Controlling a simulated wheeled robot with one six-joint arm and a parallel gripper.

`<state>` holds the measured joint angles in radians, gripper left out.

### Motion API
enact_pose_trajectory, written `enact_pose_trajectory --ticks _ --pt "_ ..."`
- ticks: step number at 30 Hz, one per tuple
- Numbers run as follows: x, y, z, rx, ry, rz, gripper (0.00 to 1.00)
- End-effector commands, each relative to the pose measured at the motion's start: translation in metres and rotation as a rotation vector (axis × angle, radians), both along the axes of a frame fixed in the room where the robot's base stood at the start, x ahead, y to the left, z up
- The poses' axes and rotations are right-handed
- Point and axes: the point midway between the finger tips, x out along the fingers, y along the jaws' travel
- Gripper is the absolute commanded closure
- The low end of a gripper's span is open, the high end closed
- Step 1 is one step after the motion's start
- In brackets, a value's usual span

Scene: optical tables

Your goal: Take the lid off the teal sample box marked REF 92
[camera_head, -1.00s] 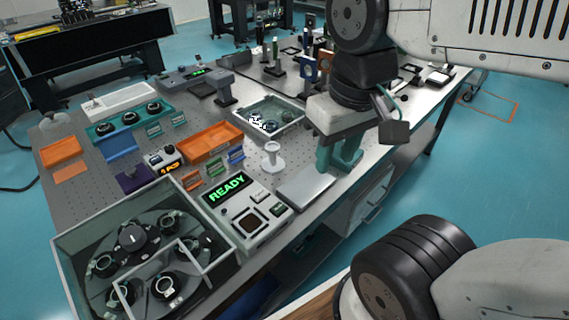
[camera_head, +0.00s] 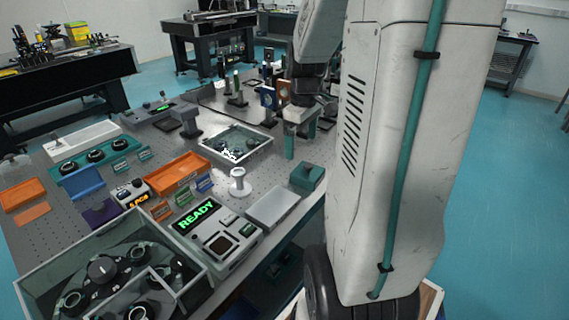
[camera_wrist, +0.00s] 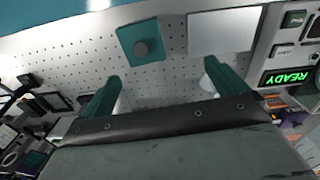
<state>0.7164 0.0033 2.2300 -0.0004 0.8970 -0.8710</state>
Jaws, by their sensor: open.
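The teal sample box (camera_head: 308,177) sits on the perforated table near its right edge, beside a flat silver plate. I cannot read any REF marking. My gripper (camera_wrist: 162,78) is open and empty, its two teal fingers apart, with the box ahead of them in the wrist view. In the head view my gripper (camera_head: 299,146) is above the table, behind the box and apart from it.
The silver plate (camera_head: 273,206) and a white spool-shaped stand (camera_head: 238,184) are close to the box. An open glass-walled tray (camera_head: 236,143) lies to the left of my gripper. The READY device (camera_head: 215,232) is at the front. Optical posts (camera_head: 237,90) stand behind.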

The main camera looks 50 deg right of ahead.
Motion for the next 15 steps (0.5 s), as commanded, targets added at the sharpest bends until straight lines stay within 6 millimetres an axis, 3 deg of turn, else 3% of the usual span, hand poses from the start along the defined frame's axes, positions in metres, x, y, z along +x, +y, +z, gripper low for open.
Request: enact_pose_trajectory --ticks 1,5,15 --pt "-0.003 -0.015 -0.009 0.006 0.007 0.0 0.02" --pt "-0.005 -0.034 -0.021 0.008 0.008 0.016 0.02" --pt "-0.005 -0.037 -0.059 0.009 0.01 0.021 0.02"
